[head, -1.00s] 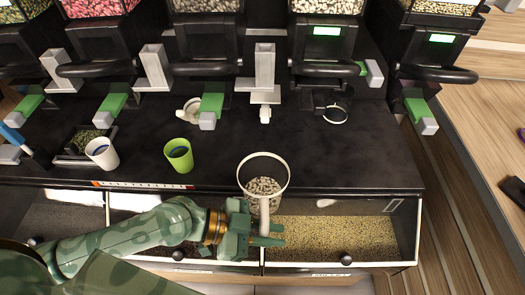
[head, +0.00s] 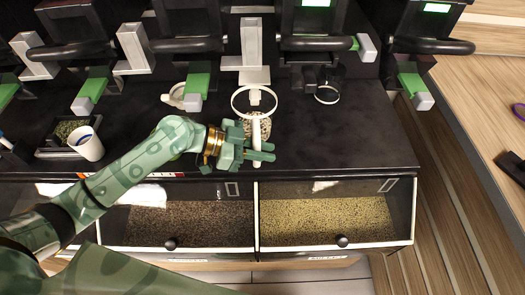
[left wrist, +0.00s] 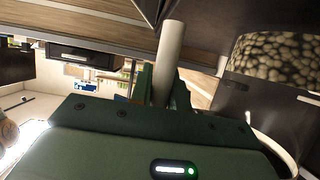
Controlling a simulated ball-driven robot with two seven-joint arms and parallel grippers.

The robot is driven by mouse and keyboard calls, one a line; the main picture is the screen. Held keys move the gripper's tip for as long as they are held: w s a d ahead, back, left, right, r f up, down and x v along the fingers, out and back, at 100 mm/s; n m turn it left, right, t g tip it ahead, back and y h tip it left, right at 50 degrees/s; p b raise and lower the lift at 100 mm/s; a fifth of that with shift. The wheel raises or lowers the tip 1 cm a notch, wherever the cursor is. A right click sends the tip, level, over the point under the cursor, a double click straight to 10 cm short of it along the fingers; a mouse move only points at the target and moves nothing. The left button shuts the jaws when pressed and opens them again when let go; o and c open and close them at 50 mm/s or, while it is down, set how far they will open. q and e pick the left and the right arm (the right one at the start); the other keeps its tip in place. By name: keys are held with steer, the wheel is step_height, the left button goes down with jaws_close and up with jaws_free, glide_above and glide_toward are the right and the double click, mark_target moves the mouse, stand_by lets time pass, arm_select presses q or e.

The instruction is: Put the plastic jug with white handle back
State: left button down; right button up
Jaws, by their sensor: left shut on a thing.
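The clear plastic jug with white handle (head: 263,127) is upright over the back part of the dark counter, partly filled with pale beans or nuts. Its white rim lies just in front of a grey dispenser spout. My left gripper (head: 257,154) is shut on the white handle, on the jug's near side. In the left wrist view the jug (left wrist: 275,62) shows at the right with its contents, and the handle (left wrist: 168,60) stands between my fingers. I cannot tell whether the jug's base touches the counter. My right gripper is not in view.
Dispensers with green levers (head: 193,93) line the back. Another white-rimmed holder (head: 327,94) is right of the jug. Bins of grain (head: 325,220) lie below the front edge. The counter right of the jug is clear.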

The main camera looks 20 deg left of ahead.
arm_select(q)
steer(key=shift+w+a+f+b, duration=0.2)
steer(key=shift+w+f+b, duration=0.25)
steer(key=shift+w+f, duration=0.45)
steer(key=shift+f, duration=0.6)
steer(key=c, duration=1.3)
jaws_free()
steer(key=shift+s, duration=0.1)
steer(key=shift+c, duration=0.2)
